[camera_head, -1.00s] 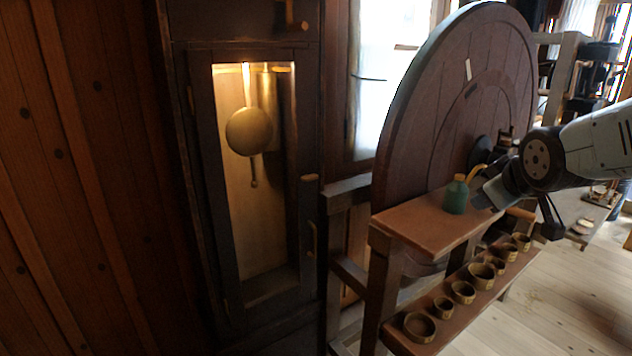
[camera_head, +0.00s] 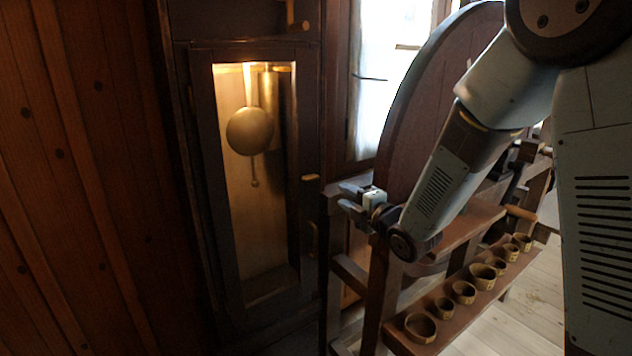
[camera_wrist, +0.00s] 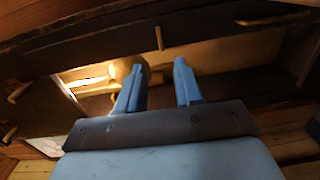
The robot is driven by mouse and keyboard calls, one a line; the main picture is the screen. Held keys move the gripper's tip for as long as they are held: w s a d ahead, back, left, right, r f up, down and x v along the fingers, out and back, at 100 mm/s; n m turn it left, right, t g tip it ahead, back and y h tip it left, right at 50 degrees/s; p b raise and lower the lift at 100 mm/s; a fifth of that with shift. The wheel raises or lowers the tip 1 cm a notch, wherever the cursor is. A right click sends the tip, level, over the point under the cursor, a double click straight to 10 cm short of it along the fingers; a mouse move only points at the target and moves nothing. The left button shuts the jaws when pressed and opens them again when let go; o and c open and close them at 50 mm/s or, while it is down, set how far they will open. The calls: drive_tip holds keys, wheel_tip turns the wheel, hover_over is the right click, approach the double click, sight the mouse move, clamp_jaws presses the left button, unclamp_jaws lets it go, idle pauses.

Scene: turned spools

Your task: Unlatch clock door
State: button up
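The clock door (camera_head: 203,130) is a dark frame around a lit glass pane, with a round pendulum (camera_head: 249,131) behind it. It looks closed. A short light-wood latch (camera_head: 310,177) lies roughly level on its right side, with a slim handle (camera_head: 313,238) lower down. My gripper (camera_head: 346,196) is just right of the latch and slightly lower, apart from it in the picture. In the wrist view my gripper (camera_wrist: 160,72) is open and empty, facing dark wood. A small peg (camera_wrist: 158,38) beyond the fingers may be the latch; I cannot be sure.
A large round wooden wheel (camera_head: 425,125) and its stand (camera_head: 374,290) are right of the clock, behind and below my arm. A lower shelf holds several small wooden cups (camera_head: 420,327). Another handle (camera_head: 296,18) is above the door.

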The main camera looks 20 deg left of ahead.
sight(314, 179)
drive_tip(key=shift+n+y, duration=0.3)
drive_tip(key=x, duration=1.4)
drive_tip(key=shift+s+a+f, duration=0.3)
drive_tip(key=shift+c, duration=0.5)
clamp_jaws()
drive_tip(key=shift+d, duration=0.15)
drive_tip(key=shift+f, duration=0.1)
